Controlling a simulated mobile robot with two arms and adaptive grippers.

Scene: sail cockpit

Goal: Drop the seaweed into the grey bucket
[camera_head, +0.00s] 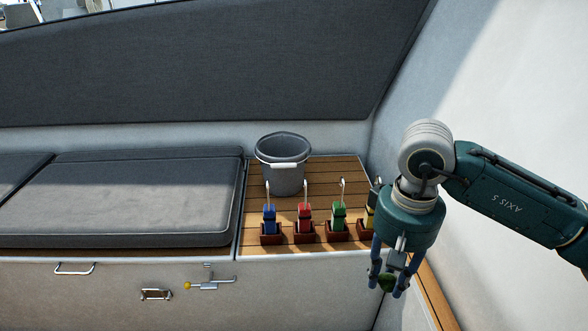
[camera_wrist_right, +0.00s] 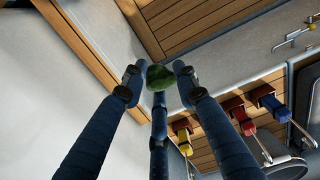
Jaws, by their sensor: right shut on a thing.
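My right gripper (camera_head: 388,284) hangs in front of the bench at the right, pointing down. It is shut on a small dark green clump, the seaweed (camera_head: 387,281). In the right wrist view the seaweed (camera_wrist_right: 159,77) sits between the blue fingertips (camera_wrist_right: 157,82). The grey bucket (camera_head: 283,178) stands upright on the wooden slats behind the row of coloured items, left of and beyond my right gripper. Its open top faces up, and its inside is mostly hidden. Part of the bucket also shows in the right wrist view (camera_wrist_right: 286,170). My left gripper is not in view.
Blue (camera_head: 269,217), red (camera_head: 304,217), green (camera_head: 338,215) and yellow (camera_head: 371,209) items with metal hooks stand in dark holders between my gripper and the bucket. A grey cushion (camera_head: 130,200) lies left. A metal latch (camera_head: 209,284) projects from the bench front.

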